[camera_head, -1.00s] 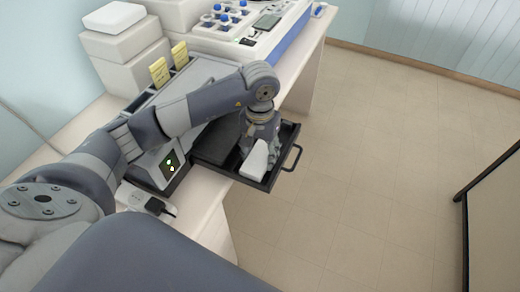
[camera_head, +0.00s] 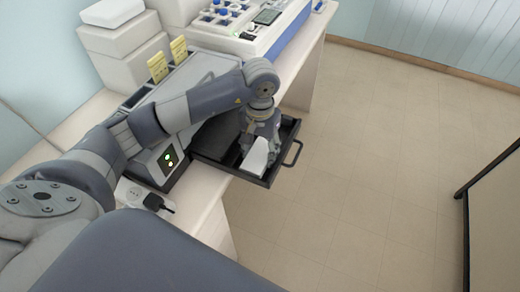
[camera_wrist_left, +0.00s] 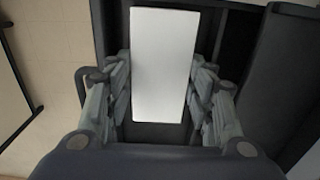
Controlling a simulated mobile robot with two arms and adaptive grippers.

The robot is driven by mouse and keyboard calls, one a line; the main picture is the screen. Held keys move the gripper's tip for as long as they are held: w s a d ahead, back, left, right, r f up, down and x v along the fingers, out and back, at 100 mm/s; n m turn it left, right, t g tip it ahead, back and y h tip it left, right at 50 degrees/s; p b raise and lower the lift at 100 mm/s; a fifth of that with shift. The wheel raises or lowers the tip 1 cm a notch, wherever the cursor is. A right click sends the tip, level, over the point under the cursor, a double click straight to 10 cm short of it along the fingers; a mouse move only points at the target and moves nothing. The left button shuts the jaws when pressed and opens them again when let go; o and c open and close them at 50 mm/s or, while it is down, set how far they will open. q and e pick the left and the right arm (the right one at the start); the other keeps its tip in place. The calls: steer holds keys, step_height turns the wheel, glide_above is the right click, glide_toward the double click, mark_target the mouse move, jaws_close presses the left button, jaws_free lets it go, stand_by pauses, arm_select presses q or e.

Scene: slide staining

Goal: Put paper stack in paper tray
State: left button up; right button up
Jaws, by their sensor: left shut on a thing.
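The white paper stack (camera_head: 256,157) is in my left gripper (camera_head: 260,140), at the black paper tray (camera_head: 283,163) that sticks out from the grey machine. In the left wrist view the paper stack (camera_wrist_left: 162,65) is a white block between the two fingers of my left gripper (camera_wrist_left: 162,95), which is shut on it. The dark tray (camera_wrist_left: 150,135) lies beneath and around the stack. I cannot tell whether the stack touches the tray floor. My right gripper is not in view.
The tray's handle (camera_head: 294,154) points out over the open floor (camera_head: 370,170). The grey machine (camera_head: 200,70) stands on the white bench (camera_head: 205,205). A white device with blue-capped bottles (camera_head: 220,15) is at the back. A dark-edged panel (camera_head: 495,200) stands at the right.

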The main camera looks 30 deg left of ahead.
mark_target(260, 153)
arm_select(q)
steer(key=shift+f, duration=0.15)
steer(key=o, duration=1.3)
step_height(260, 153, up, 12)
